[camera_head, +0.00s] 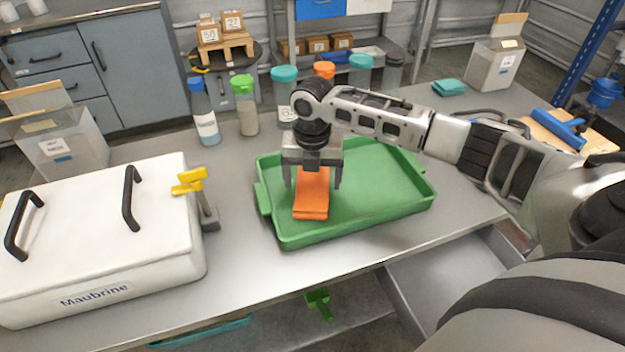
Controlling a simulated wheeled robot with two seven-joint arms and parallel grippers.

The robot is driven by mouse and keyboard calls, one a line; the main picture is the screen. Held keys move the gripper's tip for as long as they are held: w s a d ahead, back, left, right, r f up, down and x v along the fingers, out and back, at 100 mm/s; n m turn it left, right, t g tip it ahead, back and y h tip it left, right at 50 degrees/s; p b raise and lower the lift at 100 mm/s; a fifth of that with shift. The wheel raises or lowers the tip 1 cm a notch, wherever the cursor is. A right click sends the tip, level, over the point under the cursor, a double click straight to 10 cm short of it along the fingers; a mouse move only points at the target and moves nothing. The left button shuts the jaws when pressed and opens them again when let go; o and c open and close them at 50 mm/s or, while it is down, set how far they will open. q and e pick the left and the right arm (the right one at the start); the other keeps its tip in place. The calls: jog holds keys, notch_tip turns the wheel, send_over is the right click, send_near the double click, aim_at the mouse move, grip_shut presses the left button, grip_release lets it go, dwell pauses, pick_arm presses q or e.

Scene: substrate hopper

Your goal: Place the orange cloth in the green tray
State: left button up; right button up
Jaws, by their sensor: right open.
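The orange cloth (311,199) is folded and lies in the left part of the green tray (395,207), inside its rim. The tray sits on the grey metal table. My right gripper (313,185) is over the cloth, pointing down, with its fingers spread apart on either side of it. The gripper body hides the far end of the cloth. Whether the fingers touch the cloth cannot be told. My left gripper is not in view.
A white lidded box (100,235) with black handles stands left of the tray, beside a yellow-handled clamp (192,183). Several capped bottles, one with a green cap (244,104), stand behind the tray. A folded teal cloth (448,87) lies at the back right.

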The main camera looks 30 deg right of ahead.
aim_at(312, 186)
notch_tip(312, 186, up, 11)
dwell(0.3)
dwell(0.5)
